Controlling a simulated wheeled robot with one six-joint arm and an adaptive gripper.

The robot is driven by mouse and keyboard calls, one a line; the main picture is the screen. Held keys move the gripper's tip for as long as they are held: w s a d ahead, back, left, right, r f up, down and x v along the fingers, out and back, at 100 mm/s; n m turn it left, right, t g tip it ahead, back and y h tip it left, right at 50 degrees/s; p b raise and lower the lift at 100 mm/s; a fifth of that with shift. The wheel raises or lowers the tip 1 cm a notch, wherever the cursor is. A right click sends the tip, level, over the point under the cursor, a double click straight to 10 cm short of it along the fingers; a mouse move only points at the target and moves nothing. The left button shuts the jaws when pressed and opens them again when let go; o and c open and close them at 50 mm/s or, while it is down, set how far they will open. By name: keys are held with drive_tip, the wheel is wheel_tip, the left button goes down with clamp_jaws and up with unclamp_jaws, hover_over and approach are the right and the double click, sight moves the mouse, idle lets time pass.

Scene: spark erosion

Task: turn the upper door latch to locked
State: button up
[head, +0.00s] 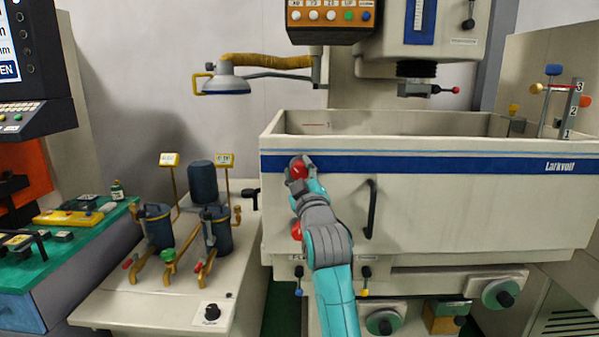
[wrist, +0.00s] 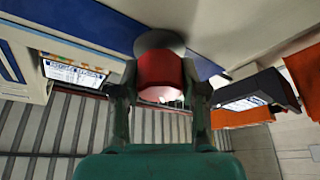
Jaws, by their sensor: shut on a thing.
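The upper door latch (head: 297,168) is a red knob on the left end of the blue stripe on the machine's cream tank door (head: 420,215). My gripper (head: 303,172) is at this knob, with its fingers around it. In the wrist view the red latch knob (wrist: 160,78) sits between the two fingers of my gripper (wrist: 162,100), in front of a grey round base. My gripper is shut on it. A second red knob, the lower latch (head: 296,231), shows below, partly beside my arm. The latch's turned angle is hard to tell.
A black door handle (head: 370,208) stands out right of my arm. Small levers (head: 366,280) and round handwheels (head: 384,320) sit below the tank. A filter unit with blue canisters (head: 203,185) stands to the left. A lamp (head: 226,84) hangs above left.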

drive_tip(key=n+g, duration=0.1)
drive_tip(key=n, duration=0.1)
drive_tip(key=n+g+y, duration=0.1)
drive_tip(key=n, duration=0.2)
drive_tip(key=shift+n+y, duration=0.3)
drive_tip(key=n+g, duration=0.1)
drive_tip(key=n, duration=0.3)
drive_tip(key=shift+f+n+g, duration=0.1)
drive_tip(key=shift+n+g, duration=0.2)
drive_tip(key=shift+n, duration=0.1)
drive_tip(key=o, duration=1.1)
drive_tip(key=shift+o, duration=0.2)
drive_tip(key=v, duration=1.2)
